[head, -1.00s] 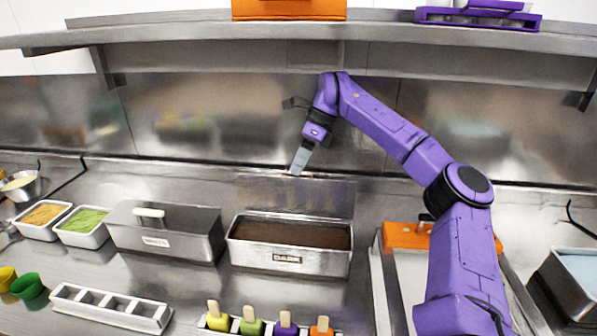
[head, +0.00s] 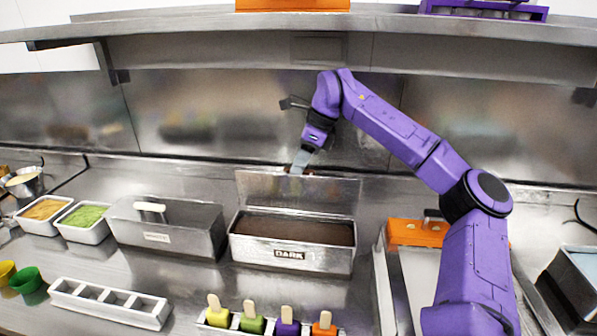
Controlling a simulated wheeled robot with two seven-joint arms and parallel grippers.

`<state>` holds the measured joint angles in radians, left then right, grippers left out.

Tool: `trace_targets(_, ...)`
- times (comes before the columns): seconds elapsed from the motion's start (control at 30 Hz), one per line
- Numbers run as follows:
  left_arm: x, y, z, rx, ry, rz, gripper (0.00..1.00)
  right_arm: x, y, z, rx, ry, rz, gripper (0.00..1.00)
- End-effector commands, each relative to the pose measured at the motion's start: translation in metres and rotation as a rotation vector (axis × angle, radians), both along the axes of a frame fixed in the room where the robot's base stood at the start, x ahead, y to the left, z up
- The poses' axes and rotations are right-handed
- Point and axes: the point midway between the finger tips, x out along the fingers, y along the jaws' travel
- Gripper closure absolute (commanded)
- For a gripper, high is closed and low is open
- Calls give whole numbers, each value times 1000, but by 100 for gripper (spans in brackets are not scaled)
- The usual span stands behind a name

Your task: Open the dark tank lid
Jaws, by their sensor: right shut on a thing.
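The dark tank (head: 291,256) is a steel box labelled DARK in the middle of the counter, with dark brown contents showing through its open top. Its steel lid (head: 335,190) stands raised along the tank's rear edge. My right gripper (head: 297,167) is at the top edge of the lid, pointing down, shut on the lid's handle. The handle is mostly hidden by the fingers; a small brown bit shows beside them. My left gripper is not in view.
A closed steel tank with a pale handle (head: 151,211) stands left of the dark tank. Several popsicles (head: 252,321) and a white divided tray (head: 110,304) are in front. A shelf (head: 300,30) overhangs the back.

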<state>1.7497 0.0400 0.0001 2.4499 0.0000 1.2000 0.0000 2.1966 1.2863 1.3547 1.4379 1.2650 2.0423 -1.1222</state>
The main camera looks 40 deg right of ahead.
Motion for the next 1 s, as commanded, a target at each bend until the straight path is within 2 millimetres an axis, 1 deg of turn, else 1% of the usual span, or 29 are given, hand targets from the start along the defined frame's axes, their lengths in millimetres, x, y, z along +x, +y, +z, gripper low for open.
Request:
trace_targets(0.03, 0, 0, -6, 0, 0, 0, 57, -2, 2, 0, -14, -18, 0, 100)
trace_targets(0.37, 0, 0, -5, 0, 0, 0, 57, -3, 4, 3, -28, -26, -1, 100)
trace_targets(0.4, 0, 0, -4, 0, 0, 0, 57, -3, 4, 3, -28, -26, -1, 72)
trace_targets(0.43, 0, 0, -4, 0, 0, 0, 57, -3, 4, 3, -28, -26, -1, 63)
trace_targets(0.47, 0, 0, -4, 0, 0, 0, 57, -3, 4, 3, -28, -26, -1, 60)
trace_targets(0.77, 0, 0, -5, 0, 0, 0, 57, -3, 3, 5, -27, -25, 0, 60)
trace_targets(0.87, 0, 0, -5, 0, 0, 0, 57, -6, 0, 16, -27, -27, -2, 60)
trace_targets(0.97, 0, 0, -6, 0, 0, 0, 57, -13, -6, 39, -27, -31, -2, 60)
trace_targets(1.0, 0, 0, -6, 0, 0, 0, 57, -17, -10, 50, -28, -31, -3, 60)
